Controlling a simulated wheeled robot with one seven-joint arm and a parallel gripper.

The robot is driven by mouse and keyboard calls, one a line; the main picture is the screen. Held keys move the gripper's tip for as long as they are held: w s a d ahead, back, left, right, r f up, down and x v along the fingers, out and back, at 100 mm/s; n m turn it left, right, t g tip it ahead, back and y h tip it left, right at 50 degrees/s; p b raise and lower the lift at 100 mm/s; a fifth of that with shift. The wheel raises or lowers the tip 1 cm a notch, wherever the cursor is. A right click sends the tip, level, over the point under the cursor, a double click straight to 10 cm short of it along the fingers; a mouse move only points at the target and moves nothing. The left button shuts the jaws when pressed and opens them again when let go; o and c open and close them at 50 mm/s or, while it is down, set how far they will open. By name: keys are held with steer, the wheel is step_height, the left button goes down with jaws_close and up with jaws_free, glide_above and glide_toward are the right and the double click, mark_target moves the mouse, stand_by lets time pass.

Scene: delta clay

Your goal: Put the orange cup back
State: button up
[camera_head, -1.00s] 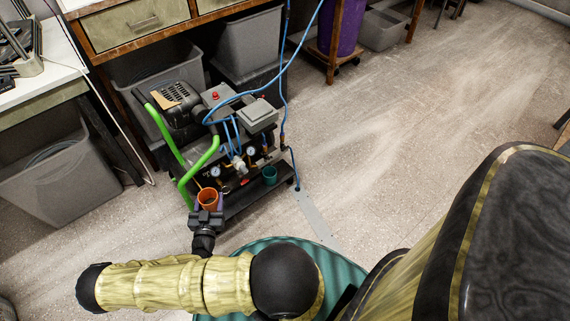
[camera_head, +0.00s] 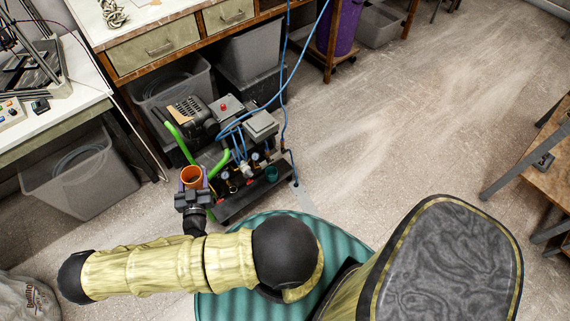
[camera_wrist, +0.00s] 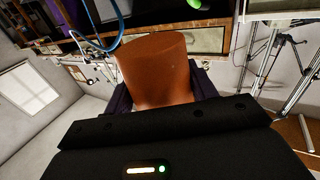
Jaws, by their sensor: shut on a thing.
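The orange cup (camera_head: 191,177) is in my gripper (camera_head: 192,189), in front of the air compressor's left end in the head view. In the wrist view the cup (camera_wrist: 158,72) fills the middle, between the two dark fingers of my gripper (camera_wrist: 160,95), which is shut on it. The cup's open top faces up in the head view; its lower part is hidden by my gripper. A teal cup (camera_head: 271,174) stands on the front ledge of the compressor, to the right of the orange cup.
The compressor (camera_head: 245,150) has a green handle (camera_head: 178,140) and blue hoses (camera_head: 285,80). Grey bins (camera_head: 85,175) stand under the benches at left. A wooden table (camera_head: 545,165) is at right. The floor (camera_head: 400,120) between is clear.

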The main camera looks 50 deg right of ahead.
steer(key=a+r+n+y+p, duration=0.1)
steer(key=a+r+p, duration=0.1)
steer(key=r+p, duration=0.8)
steer(key=a+r+t+y+p, duration=0.1)
steer(key=a+r+p, duration=0.2)
steer(key=r+p, duration=0.6)
steer(key=a+r+n+t+y+p, duration=0.1)
steer(key=a+r+p, duration=0.1)
steer(key=r+p, duration=0.8)
step_height(320, 180, up, 8)
steer(key=shift+s+a+n+y+p, duration=0.3)
steer(key=shift+p, duration=0.05)
